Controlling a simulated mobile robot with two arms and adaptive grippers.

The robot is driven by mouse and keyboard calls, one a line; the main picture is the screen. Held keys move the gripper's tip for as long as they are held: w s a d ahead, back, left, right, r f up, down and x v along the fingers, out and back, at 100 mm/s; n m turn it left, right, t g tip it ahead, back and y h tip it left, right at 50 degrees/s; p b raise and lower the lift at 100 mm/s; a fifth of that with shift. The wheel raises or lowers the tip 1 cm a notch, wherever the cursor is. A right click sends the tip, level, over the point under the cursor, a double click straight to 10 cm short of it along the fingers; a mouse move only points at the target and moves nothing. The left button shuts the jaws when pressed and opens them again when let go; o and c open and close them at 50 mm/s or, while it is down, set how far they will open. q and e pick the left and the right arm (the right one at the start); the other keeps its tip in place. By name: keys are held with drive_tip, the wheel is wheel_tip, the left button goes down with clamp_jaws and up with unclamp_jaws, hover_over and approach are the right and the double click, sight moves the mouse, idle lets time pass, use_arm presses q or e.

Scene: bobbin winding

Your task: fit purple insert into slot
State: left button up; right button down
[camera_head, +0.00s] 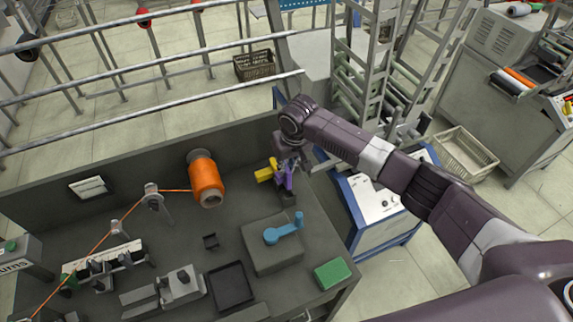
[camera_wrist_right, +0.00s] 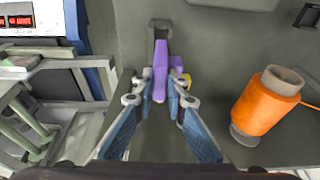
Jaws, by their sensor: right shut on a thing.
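The purple insert (camera_head: 288,181) is held between the fingers of my right gripper (camera_head: 286,170), at the right end of the workbench. In the right wrist view the purple insert (camera_wrist_right: 160,66) runs lengthwise between the blue-sided fingers. Its far end meets or overlaps a small dark block (camera_wrist_right: 158,29), which looks like the slot holder. The same dark block (camera_head: 288,199) shows just below the insert in the head view. I cannot tell whether the insert is inside the slot. A yellow piece (camera_head: 266,173) is close beside the gripper. My left gripper is not in view.
A large orange spool (camera_head: 206,182) stands left of the gripper, with orange thread running left. A blue crank (camera_head: 284,231) on a grey block and a green box (camera_head: 329,274) are nearer the front. A low back wall (camera_head: 125,175) borders the bench.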

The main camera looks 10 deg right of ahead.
sight(286, 181)
idle(0.5)
drive_tip(key=shift+p, duration=0.35)
drive_tip(key=shift+f, duration=0.15)
drive_tip(key=shift+f+b, duration=1.3)
drive_tip(key=shift+f, duration=1.55)
drive_tip(key=shift+f, duration=0.1)
drive_tip(key=shift+f, duration=0.65)
